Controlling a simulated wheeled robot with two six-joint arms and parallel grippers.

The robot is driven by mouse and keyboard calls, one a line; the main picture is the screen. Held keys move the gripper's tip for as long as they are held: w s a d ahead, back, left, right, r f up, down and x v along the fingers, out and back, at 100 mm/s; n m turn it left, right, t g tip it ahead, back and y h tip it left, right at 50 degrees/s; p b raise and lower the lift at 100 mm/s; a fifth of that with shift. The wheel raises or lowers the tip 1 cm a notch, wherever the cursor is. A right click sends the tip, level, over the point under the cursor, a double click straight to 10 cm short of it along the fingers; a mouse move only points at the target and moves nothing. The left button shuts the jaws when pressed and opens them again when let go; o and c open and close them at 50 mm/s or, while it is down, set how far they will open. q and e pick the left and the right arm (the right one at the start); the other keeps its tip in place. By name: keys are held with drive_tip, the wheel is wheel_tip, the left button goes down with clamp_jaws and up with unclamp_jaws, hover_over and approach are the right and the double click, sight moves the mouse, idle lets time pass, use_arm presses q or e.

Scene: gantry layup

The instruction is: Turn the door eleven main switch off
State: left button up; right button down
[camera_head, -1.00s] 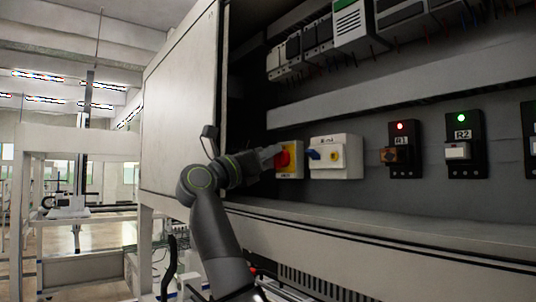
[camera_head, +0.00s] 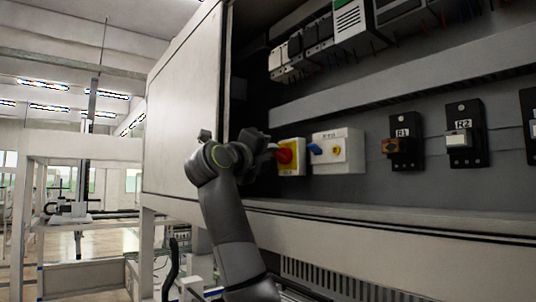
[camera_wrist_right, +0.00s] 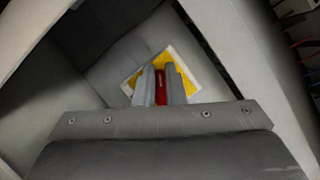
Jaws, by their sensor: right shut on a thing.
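The main switch, a red rotary knob (camera_head: 285,154) on a yellow plate (camera_head: 297,171), sits at the left of the cabinet's back panel in the head view. My right gripper (camera_head: 271,153) is at this knob, side on. In the right wrist view, the two fingers of my right gripper (camera_wrist_right: 162,86) are shut on the red knob handle (camera_wrist_right: 161,90), one on each side. The yellow plate (camera_wrist_right: 186,82) looks turned relative to the fingers. Any door number label is too small to read. My left gripper is not in view.
A white box with a blue lever (camera_head: 347,160) stands just right of the knob. Black units R1 (camera_head: 406,133) and R2 (camera_head: 466,140) are further right, their lamps dark. The open cabinet door (camera_head: 181,120) is left of my arm. A ledge (camera_head: 400,218) runs below.

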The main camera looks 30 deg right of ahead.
drive_tip(key=shift+w+f+n+y, duration=0.15)
drive_tip(key=shift+n+y, duration=0.3)
drive_tip(key=shift+n, duration=0.7)
drive_tip(key=shift+s+f+n+y, duration=0.15)
drive_tip(key=shift+n+y, duration=0.25)
drive_tip(key=shift+n, duration=0.7)
drive_tip(key=shift+w+f+n+y, duration=0.15)
drive_tip(key=shift+n+y, duration=0.3)
drive_tip(key=shift+n, duration=0.7)
drive_tip(key=c, duration=1.5)
unclamp_jaws()
drive_tip(key=shift+d, duration=0.2)
